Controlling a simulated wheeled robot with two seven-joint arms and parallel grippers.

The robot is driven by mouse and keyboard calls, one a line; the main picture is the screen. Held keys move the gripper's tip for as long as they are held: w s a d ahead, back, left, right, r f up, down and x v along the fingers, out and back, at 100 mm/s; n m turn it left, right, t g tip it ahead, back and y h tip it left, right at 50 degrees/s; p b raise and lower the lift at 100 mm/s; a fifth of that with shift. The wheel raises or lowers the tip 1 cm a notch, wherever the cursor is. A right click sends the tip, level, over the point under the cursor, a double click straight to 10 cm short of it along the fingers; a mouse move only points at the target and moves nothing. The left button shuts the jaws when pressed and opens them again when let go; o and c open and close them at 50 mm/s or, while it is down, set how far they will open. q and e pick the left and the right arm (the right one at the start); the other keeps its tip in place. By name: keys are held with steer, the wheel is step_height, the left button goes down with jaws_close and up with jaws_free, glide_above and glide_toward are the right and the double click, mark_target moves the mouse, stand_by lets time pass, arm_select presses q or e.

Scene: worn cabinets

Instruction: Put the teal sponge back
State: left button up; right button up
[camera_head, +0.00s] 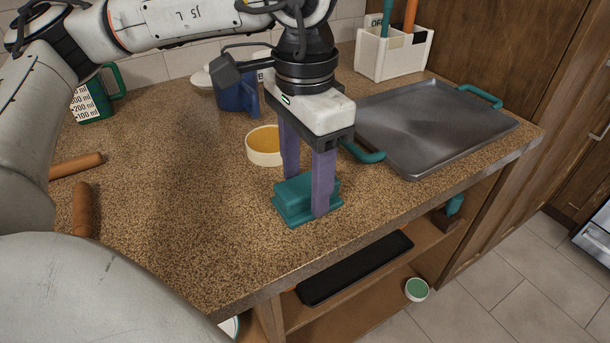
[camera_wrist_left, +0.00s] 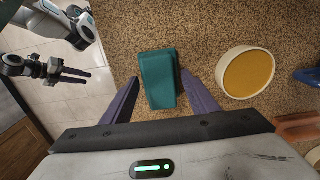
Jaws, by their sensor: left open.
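The teal sponge (camera_head: 292,207) is a blocky teal piece on the speckled countertop, near its front edge. My left gripper (camera_head: 306,195) points down over it, open, with one purple finger on each side of the sponge. In the left wrist view the sponge (camera_wrist_left: 158,80) lies between the open fingertips, with a visible gap beside the right finger; I cannot tell whether the left one touches. My right gripper (camera_wrist_left: 75,76) shows small at the upper left of the left wrist view, off the counter above the floor; its opening is unclear.
A cream bowl with yellow contents (camera_head: 264,147) stands close behind the sponge. A metal tray with teal handles (camera_head: 435,125) lies to the right, a white caddy (camera_head: 393,58) behind it. A blue container (camera_head: 236,95) stands further back. Below, an open shelf holds a black tray (camera_head: 355,268).

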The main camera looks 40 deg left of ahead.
mark_target(305, 184)
arm_select(q)
step_height(305, 184, up, 12)
steer(key=shift+p, duration=0.45)
